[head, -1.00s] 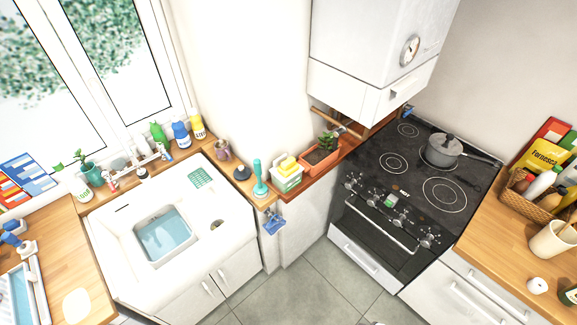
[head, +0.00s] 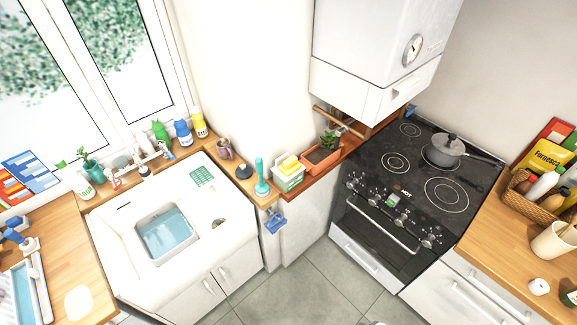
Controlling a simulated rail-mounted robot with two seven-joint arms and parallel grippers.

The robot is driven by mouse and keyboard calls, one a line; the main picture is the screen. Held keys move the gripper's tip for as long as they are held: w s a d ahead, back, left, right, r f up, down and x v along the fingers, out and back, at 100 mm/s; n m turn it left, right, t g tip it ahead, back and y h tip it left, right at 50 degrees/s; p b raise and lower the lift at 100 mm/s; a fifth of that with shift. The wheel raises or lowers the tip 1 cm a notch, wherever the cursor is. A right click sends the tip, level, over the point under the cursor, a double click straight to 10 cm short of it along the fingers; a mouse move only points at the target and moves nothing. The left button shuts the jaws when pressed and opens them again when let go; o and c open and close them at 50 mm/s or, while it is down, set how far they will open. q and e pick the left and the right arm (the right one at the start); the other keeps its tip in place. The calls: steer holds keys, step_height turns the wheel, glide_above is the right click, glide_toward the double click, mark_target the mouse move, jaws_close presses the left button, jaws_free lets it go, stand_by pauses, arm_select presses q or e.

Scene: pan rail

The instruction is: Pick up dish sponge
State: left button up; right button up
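A yellow block that looks like the dish sponge (head: 289,161) sits in a small white and green holder (head: 288,181). The holder stands on the wooden ledge between the sink and the stove, just left of a planter. The sponge's lower part is hidden by the holder. Neither of my grippers shows in the head view, so nothing is seen touching the sponge.
A teal plunger-like tool (head: 260,178) stands left of the holder, and a planter (head: 324,155) stands right. The stove (head: 400,180) carries a grey pan (head: 444,150). The white sink (head: 168,235) holds water. The tiled floor (head: 310,290) is clear in the middle.

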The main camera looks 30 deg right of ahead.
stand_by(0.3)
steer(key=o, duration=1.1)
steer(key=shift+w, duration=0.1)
